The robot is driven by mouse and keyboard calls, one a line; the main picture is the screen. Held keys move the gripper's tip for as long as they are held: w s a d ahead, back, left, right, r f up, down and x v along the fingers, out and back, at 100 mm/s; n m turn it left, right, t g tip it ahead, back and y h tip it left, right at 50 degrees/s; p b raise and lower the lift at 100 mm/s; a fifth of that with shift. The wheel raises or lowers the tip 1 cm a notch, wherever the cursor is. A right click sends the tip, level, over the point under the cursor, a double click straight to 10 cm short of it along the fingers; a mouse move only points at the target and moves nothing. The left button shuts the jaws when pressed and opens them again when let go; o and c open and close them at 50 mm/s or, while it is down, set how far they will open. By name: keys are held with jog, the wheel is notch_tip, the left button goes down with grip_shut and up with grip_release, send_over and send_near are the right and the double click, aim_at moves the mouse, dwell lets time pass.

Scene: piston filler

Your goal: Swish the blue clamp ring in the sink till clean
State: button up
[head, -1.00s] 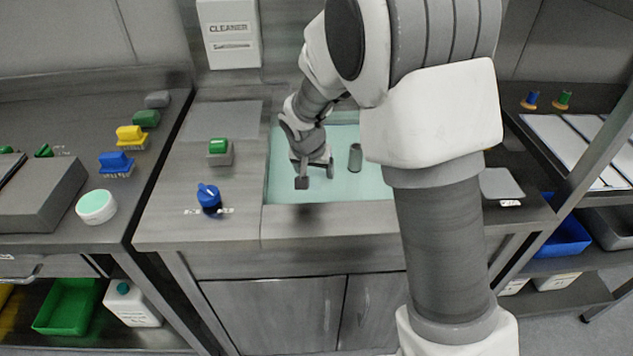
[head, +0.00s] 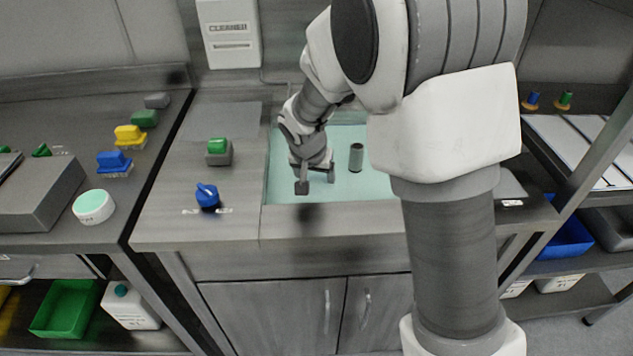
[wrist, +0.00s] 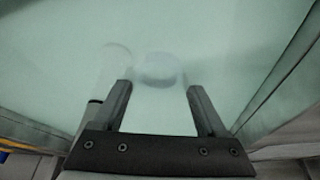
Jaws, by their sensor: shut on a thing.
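The sink (head: 385,185) holds pale green, cloudy water. My gripper (head: 317,180) is low in the sink, left of a grey upright cylinder (head: 356,157). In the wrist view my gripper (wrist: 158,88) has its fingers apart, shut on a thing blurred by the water. A pale, bluish-white round shape (wrist: 158,70) shows at the fingertips; I take it for the blue clamp ring, though its colour is washed out. Whether it is clean cannot be told. No ring shows clearly in the head view.
A blue knob (head: 207,196) and a green-topped grey block (head: 218,151) stand on the counter left of the sink. The sink's front rim (head: 340,215) and side walls bound the space.

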jog(key=shift+w, duration=0.3)
notch_tip(320, 180, up, 10)
jog(key=p, duration=0.6)
dwell(0.6)
jog(key=shift+r, duration=0.1)
dwell(0.9)
notch_tip(320, 180, up, 4)
jog(key=p, duration=0.2)
jog(key=shift+p, duration=0.35)
dwell(0.4)
